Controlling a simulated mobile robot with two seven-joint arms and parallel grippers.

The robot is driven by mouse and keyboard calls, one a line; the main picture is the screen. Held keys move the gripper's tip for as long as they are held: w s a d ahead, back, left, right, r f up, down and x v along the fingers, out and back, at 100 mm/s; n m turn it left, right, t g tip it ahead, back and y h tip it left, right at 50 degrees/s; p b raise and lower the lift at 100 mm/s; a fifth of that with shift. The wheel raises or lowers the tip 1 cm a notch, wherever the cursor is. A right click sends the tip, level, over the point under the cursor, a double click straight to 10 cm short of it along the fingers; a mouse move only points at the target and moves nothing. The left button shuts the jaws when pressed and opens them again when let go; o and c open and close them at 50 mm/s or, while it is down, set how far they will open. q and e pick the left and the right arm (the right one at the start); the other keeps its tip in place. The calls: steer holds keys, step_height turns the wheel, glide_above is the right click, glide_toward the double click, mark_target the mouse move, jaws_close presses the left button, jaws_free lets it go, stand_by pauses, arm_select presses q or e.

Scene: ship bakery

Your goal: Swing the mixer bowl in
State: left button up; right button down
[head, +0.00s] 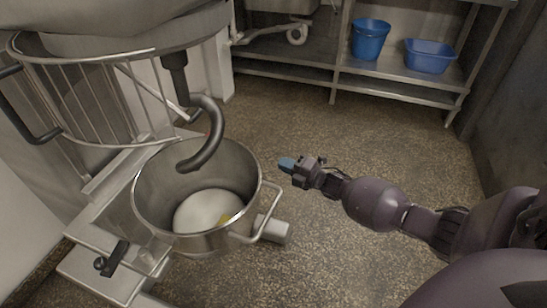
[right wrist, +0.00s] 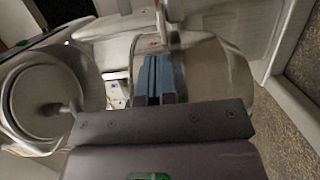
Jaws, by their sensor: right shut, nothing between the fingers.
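The steel mixer bowl (head: 143,202) stands open-topped below the mixer, with a pale mass and a small yellow patch inside. A dark dough hook (head: 207,142) reaches down over its mouth. A side handle (head: 269,215) sticks out on the bowl's right. My right gripper (head: 287,164) is shut and empty, to the right of the bowl rim and apart from it in the head view. In the right wrist view its blue fingers (right wrist: 160,78) are together in front of a blurred, shiny metal surface. My left gripper is not in view.
The mixer's wire guard (head: 90,100) hangs above and left of the bowl. A dark-handled lever (head: 112,260) is at the lower left. A steel shelf at the back holds a blue bucket (head: 370,40) and a blue tub (head: 430,56). The speckled floor between is clear.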

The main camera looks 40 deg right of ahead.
steer(key=s+m+p, duration=0.1)
steer(key=s+p, duration=0.3)
steer(key=s, duration=0.6)
arm_select(q)
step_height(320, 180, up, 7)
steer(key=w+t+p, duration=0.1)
steer(key=p, duration=0.3)
arm_select(e)
steer(key=s+a+r+m+h+p, duration=0.2)
steer(key=s+a+r+m, duration=0.2)
steer(key=s+a+m, duration=0.65)
steer(key=m, duration=0.8)
glide_toward(248, 205)
steer(key=shift+n, duration=0.25)
steer(key=b+x, duration=0.1)
steer(key=x, duration=0.6)
steer(key=shift+b, duration=0.35)
steer(key=shift+w, duration=0.25)
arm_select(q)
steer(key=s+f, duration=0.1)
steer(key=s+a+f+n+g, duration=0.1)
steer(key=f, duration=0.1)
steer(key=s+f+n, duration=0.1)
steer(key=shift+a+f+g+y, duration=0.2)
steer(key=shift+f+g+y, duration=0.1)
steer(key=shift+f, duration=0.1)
